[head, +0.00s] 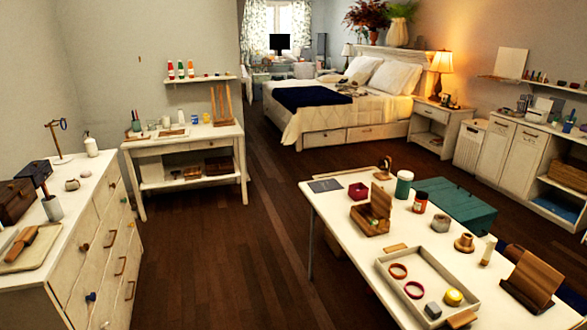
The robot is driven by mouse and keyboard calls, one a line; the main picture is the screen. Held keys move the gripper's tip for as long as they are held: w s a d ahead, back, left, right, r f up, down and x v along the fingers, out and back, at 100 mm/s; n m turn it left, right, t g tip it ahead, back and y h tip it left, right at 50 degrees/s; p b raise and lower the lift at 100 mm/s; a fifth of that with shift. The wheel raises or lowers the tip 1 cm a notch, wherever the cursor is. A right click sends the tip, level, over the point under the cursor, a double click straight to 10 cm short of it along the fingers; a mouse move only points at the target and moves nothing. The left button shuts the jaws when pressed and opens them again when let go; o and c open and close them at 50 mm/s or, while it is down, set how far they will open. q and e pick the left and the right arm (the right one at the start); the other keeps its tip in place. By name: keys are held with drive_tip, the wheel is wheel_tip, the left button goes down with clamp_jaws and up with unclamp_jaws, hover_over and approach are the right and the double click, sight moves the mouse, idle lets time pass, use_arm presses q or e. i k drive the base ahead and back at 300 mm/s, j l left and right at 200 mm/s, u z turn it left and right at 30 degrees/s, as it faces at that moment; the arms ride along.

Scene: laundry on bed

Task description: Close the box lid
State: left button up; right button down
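A small wooden box (370,221) stands on the white table (340,205) in the head view. Neither of my grippers is in view.
Near the small box are a red dish (358,191), a green-and-white jar (404,184), a red-lidded jar (420,202) and a cream tray (385,262) holding rings. A teal chest (455,205) is behind the table. The wooden floor (240,250) left of the table is clear.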

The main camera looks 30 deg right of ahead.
sight(380, 198)
drive_tip(key=i+j, duration=0.1)
drive_tip(key=i, duration=1)
drive_tip(key=l+z, duration=0.05)
